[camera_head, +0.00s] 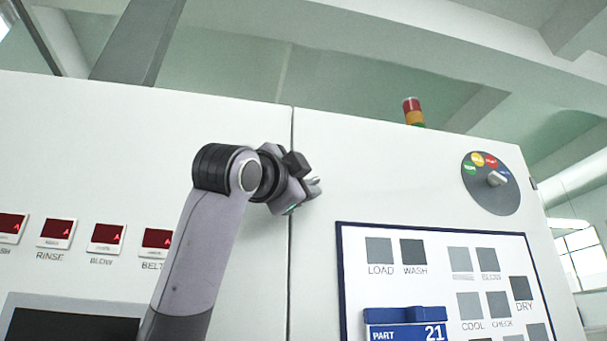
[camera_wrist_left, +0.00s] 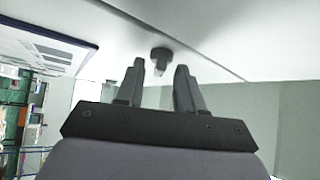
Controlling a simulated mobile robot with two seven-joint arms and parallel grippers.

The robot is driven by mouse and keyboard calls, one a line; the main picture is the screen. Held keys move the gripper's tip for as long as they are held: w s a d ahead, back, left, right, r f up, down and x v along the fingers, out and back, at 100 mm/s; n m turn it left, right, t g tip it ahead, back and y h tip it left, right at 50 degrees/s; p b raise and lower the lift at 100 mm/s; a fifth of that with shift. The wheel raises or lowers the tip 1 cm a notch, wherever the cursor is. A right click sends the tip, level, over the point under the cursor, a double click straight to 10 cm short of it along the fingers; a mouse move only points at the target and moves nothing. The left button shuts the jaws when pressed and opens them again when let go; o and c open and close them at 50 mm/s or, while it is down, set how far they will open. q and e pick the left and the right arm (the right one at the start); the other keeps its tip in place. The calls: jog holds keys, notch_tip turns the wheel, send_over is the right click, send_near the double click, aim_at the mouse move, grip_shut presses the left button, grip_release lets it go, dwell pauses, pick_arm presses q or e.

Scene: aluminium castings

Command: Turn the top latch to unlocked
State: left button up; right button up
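The top latch (camera_wrist_left: 160,53) shows in the left wrist view as a dark round base with a paler grip, on the white cabinet front close to a dark seam. Its lock position cannot be read. My left gripper (camera_wrist_left: 160,68) is open and empty; its two grey fingers stand apart, pointing at the latch, which appears between and beyond the tips. I see no clear contact. In the head view my left gripper (camera_head: 313,187) is at the seam between two white panels, and the latch is not clearly seen there. My right gripper is in neither view.
A round selector dial (camera_head: 490,183) with coloured labels is on the right panel, above a blue-framed board (camera_head: 439,251) of grey squares. A blue part box (camera_head: 405,315) is at the board's lower edge. Red displays (camera_head: 106,236) line the left panel. A signal light (camera_head: 413,111) stands on top.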

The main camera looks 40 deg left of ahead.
pick_arm(q)
jog(key=shift+w, duration=0.1)
grip_shut()
jog(key=shift+f, duration=0.1)
jog(key=shift+w+d+f+n+g+y, duration=0.15)
jog(key=shift+n+g+y, duration=0.55)
jog(key=shift+n+y, duration=2.55)
jog(key=shift+w+d+n+g+y, duration=0.25)
jog(key=shift+n+g+y, duration=0.45)
jog(key=shift+n+y, duration=2.5)
jog(key=shift+w+d+f+n+g+y, duration=0.15)
jog(key=shift+n+g+y, duration=0.55)
jog(key=shift+n+y, duration=2.5)
jog(key=n+h, duration=0.2)
jog(key=n, duration=0.1)
